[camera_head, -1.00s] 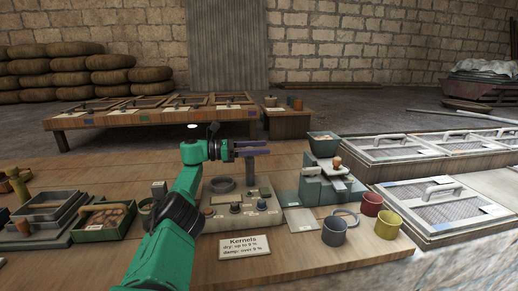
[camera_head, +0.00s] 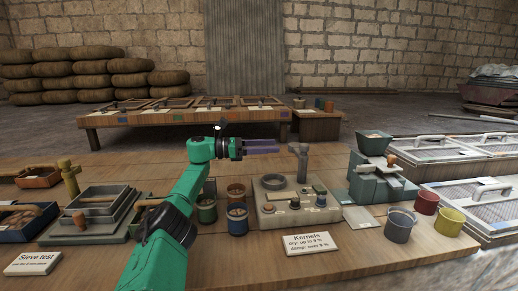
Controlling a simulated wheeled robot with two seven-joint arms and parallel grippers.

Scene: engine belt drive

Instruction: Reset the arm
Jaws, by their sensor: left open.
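My left arm, green with black joints, reaches up from the bottom of the head view over the workbench. Its left gripper (camera_head: 277,146) points right, with two purple fingers a small gap apart and nothing between them. It appears above the bench, left of the grey upright post (camera_head: 298,160) of the grey tester (camera_head: 270,206); the picture does not show a clear contact with anything. My right gripper is not in view.
Several cups, including a blue one (camera_head: 237,222), stand right of the arm. A "Kernels" sign (camera_head: 311,243) lies at the front. A green-grey mill (camera_head: 372,180) and a yellow cup (camera_head: 449,222) are to the right. Sieve trays (camera_head: 95,212) lie left.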

